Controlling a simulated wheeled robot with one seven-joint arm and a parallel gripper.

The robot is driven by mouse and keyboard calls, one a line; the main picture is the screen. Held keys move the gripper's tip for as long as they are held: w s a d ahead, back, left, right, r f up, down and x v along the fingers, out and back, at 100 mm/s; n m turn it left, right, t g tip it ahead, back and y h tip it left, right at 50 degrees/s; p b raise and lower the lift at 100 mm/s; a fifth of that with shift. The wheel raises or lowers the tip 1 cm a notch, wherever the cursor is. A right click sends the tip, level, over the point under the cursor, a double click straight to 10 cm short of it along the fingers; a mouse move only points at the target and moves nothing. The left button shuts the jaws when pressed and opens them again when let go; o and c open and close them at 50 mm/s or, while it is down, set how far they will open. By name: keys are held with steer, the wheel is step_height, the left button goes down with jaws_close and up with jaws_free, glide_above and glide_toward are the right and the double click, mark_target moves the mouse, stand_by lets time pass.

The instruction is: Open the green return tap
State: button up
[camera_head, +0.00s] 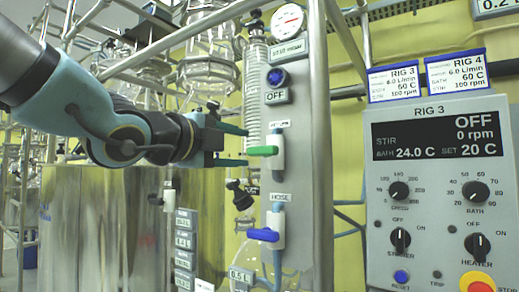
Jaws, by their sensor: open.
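The green return tap (262,151) is on the grey panel in the middle, under a small label. Its green lever lies about level and points left from a white valve body. My gripper (246,146) comes in from the left with its two fingers apart, one above and one below the lever's height. The lever's left end is close to the fingertips; I cannot tell whether it lies between them or touches them. The gripper appears empty.
A blue-levered tap (263,235) sits lower on the same grey panel (301,120). Above are a blue knob (277,77) marked OFF and a gauge (287,20). The RIG 3 control box (440,180) stands right. A steel vessel (100,225) is below my arm; glassware is behind.

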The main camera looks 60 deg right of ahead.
mark_target(260, 151)
steer(key=d+p, duration=0.2)
steer(key=d, duration=0.5)
steer(key=shift+d, duration=0.25)
jaws_close()
